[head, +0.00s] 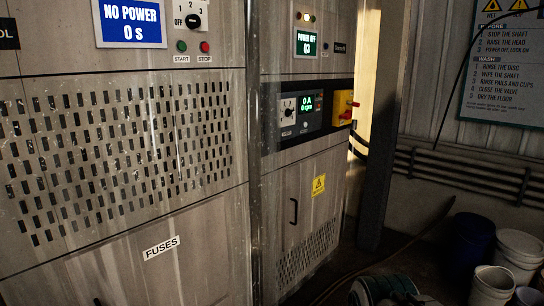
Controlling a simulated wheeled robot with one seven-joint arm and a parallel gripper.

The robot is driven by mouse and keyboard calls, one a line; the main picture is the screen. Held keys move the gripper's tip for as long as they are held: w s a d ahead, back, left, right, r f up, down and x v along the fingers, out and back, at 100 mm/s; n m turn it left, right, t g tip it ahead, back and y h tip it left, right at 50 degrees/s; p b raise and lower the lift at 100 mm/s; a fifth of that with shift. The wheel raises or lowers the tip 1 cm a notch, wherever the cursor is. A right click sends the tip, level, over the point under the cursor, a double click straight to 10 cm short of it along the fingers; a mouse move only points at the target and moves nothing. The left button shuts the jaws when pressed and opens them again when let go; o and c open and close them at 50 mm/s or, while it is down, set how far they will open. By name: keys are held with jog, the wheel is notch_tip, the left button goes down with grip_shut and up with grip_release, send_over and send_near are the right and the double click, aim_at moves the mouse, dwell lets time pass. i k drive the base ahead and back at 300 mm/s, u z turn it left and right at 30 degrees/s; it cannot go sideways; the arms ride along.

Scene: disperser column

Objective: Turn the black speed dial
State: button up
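Two black knobs show in the head view. One small dark dial (288,112) sits on a light plate of a dark panel, left of a small green-lit display (309,104) reading "0 A" with a smaller line below. The other is a black selector knob (193,21) marked OFF, 1, 2 and 3 on the left cabinet. No label names either one as the speed dial at this size. My gripper is not in view.
Green start (181,46) and red stop (204,47) buttons lie under the selector. A blue screen (131,22) reads "NO POWER 0 s". A yellow switch box (343,107) with a red handle juts out right of the dial panel. Several buckets (518,250) stand at lower right.

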aim_at(288, 112)
jog(key=z, duration=0.3)
jog(key=i, duration=2.45)
jog(key=u, duration=0.6)
